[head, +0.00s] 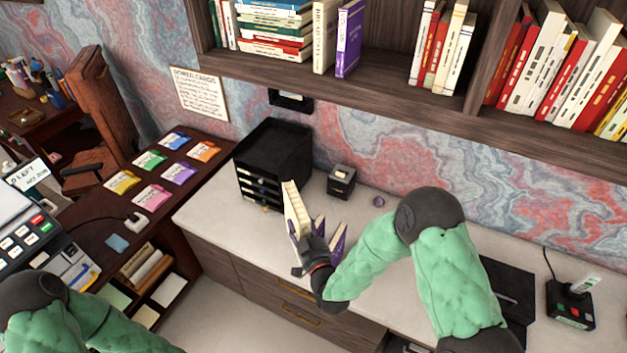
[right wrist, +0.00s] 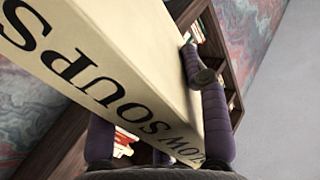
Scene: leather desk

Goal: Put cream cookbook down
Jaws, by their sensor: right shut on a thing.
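The cream cookbook (head: 295,208) stands tilted in my right gripper (head: 308,246), over the pale counter (head: 400,215). In the right wrist view the cookbook (right wrist: 120,70) is close up, with large dark lettering that includes "SOUPS". The dark purple fingers of my right gripper (right wrist: 165,125) are shut on it. I cannot tell from the head view whether the book's lower edge touches the counter. My left arm shows at the bottom left of the head view, but its gripper is out of view.
A black drawer organizer (head: 272,155) and a small dark box (head: 341,181) stand behind the book. Purple shapes beside the gripper are hard to make out. Shelves (head: 400,85) with several books hang above. A black device (head: 570,304) is at the right.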

